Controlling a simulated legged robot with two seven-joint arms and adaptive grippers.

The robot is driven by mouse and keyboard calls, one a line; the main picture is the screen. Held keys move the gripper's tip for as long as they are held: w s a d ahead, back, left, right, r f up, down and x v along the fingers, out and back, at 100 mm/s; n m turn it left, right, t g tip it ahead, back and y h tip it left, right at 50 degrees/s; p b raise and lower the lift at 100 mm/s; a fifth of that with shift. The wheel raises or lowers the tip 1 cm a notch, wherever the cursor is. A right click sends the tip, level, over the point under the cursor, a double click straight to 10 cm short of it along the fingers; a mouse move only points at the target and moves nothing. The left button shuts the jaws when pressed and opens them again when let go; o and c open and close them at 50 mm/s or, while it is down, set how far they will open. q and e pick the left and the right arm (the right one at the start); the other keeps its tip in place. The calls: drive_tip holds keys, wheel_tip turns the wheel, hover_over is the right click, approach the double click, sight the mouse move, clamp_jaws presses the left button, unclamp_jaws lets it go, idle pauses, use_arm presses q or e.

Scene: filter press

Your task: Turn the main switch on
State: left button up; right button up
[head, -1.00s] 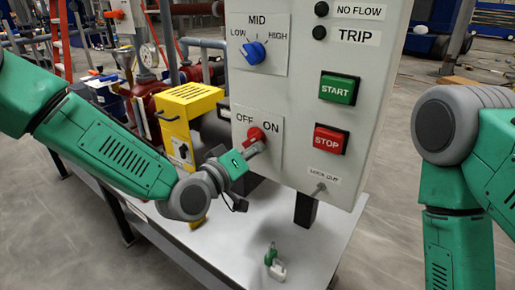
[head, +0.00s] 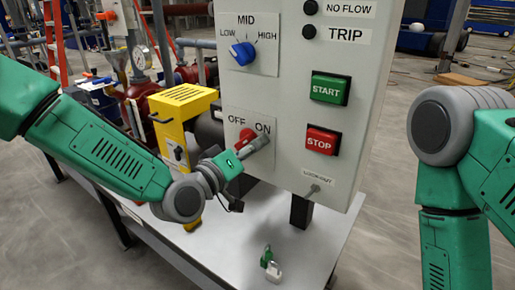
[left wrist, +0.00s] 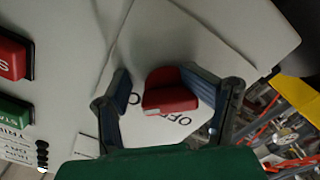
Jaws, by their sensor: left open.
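The main switch is a red rotary knob (head: 246,136) on a white plate (head: 233,155) marked OFF and ON, on the grey control panel. In the left wrist view, the red knob (left wrist: 172,88) sits between the two open fingers (left wrist: 170,100). The fingers stand on either side of it; I cannot tell if they touch it. A pale mark on the knob's edge shows near the OFF lettering, but its exact setting is unclear. My right gripper is out of view.
The panel also carries a blue LOW-MID-HIGH knob (head: 242,53), a green START button (head: 330,88), a red STOP button (head: 323,140) and a lock-out toggle (head: 315,188). A yellow box (head: 184,112) stands left of my gripper. A small padlock (head: 271,266) lies on the table (head: 215,246).

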use_arm(q)
drive_tip(key=shift+w+a+r+t, duration=0.3)
drive_tip(key=shift+w+a+r, duration=0.15)
drive_tip(key=shift+w+a, duration=0.2)
drive_tip(key=shift+s+a, duration=0.1)
drive_tip(key=shift+s, duration=0.05)
drive_tip(key=shift+s+d+v, duration=0.75)
drive_tip(key=shift+d+v, duration=0.25)
drive_tip(key=shift+v, duration=4.6)
drive_tip(key=s+a+f+g+y, duration=0.2)
drive_tip(key=s+a+f+g, duration=0.15)
drive_tip(key=f, duration=0.45)
drive_tip(key=s+a+f+m+g+y, duration=0.1)
drive_tip(key=s+a+f+g+y, duration=0.15)
drive_tip(key=s+f, duration=0.45)
drive_tip(key=s+a+f+g+y, duration=0.1)
drive_tip(key=s+a+f+g, duration=0.15)
drive_tip(key=f, duration=0.75)
drive_tip(key=s+a+f+g+y, duration=0.2)
drive_tip(key=s+a+f, duration=0.2)
drive_tip(key=s+a, duration=0.3)
drive_tip(key=s+a+f+m+g+y, duration=0.1)
drive_tip(key=s+a+f+g+y, duration=0.2)
drive_tip(key=s+a, duration=0.4)
drive_tip(key=shift+s+a+f+g, duration=0.3)
drive_tip(key=shift+s+f+g, duration=0.05)
drive_tip(key=shift+s+f, duration=0.45)
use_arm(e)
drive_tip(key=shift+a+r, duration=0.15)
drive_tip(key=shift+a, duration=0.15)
